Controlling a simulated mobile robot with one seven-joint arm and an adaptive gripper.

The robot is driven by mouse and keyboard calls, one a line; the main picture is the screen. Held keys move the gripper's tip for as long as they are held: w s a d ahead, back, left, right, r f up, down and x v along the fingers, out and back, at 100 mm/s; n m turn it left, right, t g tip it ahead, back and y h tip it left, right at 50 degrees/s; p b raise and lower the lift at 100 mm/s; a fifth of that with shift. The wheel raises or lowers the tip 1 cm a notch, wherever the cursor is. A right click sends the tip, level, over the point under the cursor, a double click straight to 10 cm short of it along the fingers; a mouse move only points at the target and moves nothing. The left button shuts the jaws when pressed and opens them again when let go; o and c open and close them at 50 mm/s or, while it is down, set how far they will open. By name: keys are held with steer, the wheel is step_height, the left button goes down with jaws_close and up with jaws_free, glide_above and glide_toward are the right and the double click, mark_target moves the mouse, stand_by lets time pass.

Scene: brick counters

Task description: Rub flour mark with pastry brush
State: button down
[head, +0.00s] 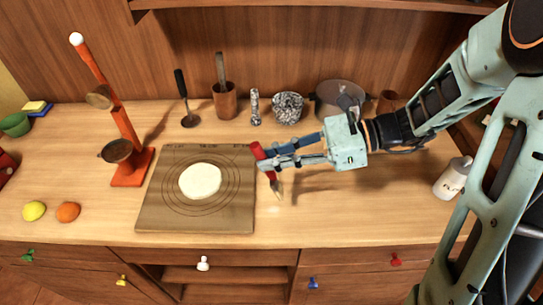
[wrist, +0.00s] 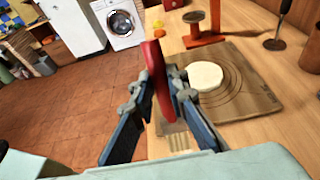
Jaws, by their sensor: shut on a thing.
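My gripper (head: 267,162) is shut on a pastry brush (head: 258,151) with a red handle. The brush is tilted, with its pale bristles low, just right of the pastry board (head: 151,214). I cannot tell whether the bristles touch the counter. In the wrist view the red handle (wrist: 155,62) stands between the two blue fingers. A thick-looking white round patch (head: 200,181) lies on the board inside printed rings; it also shows in the wrist view (wrist: 205,76). I cannot tell whether this is dough or the flour mark, and no separate flour mark stands out.
An orange stand (head: 130,177) is left of the board, with a lemon (head: 34,211) and an orange (head: 68,212) nearby. A ladle (head: 188,120), a wooden cup (head: 225,103) and a metal pot (head: 340,97) stand behind. A white bottle (head: 452,180) is at right. The front right counter is clear.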

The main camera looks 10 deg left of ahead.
stand_by(0.4)
steer(key=shift+f+b, duration=0.3)
steer(key=shift+f, duration=0.3)
